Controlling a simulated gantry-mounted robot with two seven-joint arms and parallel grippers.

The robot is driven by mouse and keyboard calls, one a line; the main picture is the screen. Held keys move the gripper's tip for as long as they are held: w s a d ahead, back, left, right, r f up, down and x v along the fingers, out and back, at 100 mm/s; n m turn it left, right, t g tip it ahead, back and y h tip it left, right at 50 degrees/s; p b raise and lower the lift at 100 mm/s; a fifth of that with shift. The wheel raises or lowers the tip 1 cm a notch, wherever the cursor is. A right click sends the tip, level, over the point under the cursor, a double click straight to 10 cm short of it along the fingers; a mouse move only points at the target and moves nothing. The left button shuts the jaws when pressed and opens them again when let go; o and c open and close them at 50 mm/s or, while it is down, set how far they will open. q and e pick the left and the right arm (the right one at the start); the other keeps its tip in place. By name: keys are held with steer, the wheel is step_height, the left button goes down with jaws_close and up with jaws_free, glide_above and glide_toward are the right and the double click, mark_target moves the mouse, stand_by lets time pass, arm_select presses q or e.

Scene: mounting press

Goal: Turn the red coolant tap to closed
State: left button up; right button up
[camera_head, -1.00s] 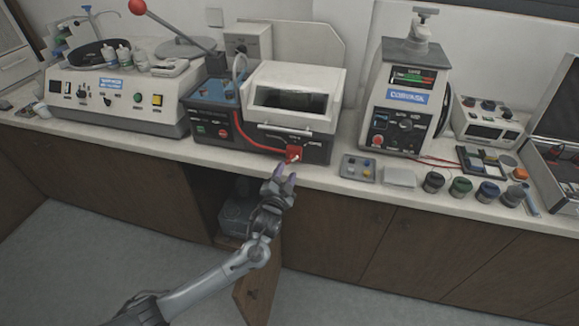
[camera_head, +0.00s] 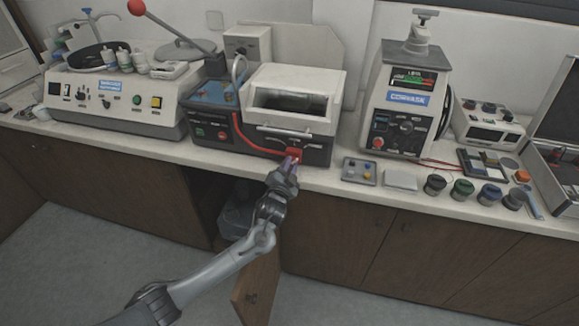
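The red coolant tap (camera_head: 295,153) sits low on the front of the white-lidded cutting machine (camera_head: 293,105), at the end of a red hose (camera_head: 245,135). My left gripper (camera_head: 291,162) is right at the tap, its fingertips overlapping the tap's lower part. The fingers hide some of the tap, and I cannot tell whether they touch or grip it. The gap between the fingertips is too small to judge. My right gripper is not in the view.
The grinder-polisher (camera_head: 115,100) stands left of the machine and the mounting press (camera_head: 407,105) right. A small tray (camera_head: 359,171), a pale block (camera_head: 400,180) and several dark pots (camera_head: 462,188) line the counter's front. A cabinet door (camera_head: 257,287) hangs open below.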

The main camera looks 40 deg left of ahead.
arm_select(q)
jaws_close()
steer(key=n+p, duration=0.2)
steer(key=n, duration=0.1)
steer(key=shift+r, duration=0.1)
steer(key=n+p, duration=0.2)
steer(key=n, duration=0.3)
steer(key=n+p, duration=0.1)
steer(key=n, duration=0.4)
steer(key=shift+p, duration=0.4)
steer(key=shift+n+p, duration=0.45)
steer(key=shift+n, duration=1.95)
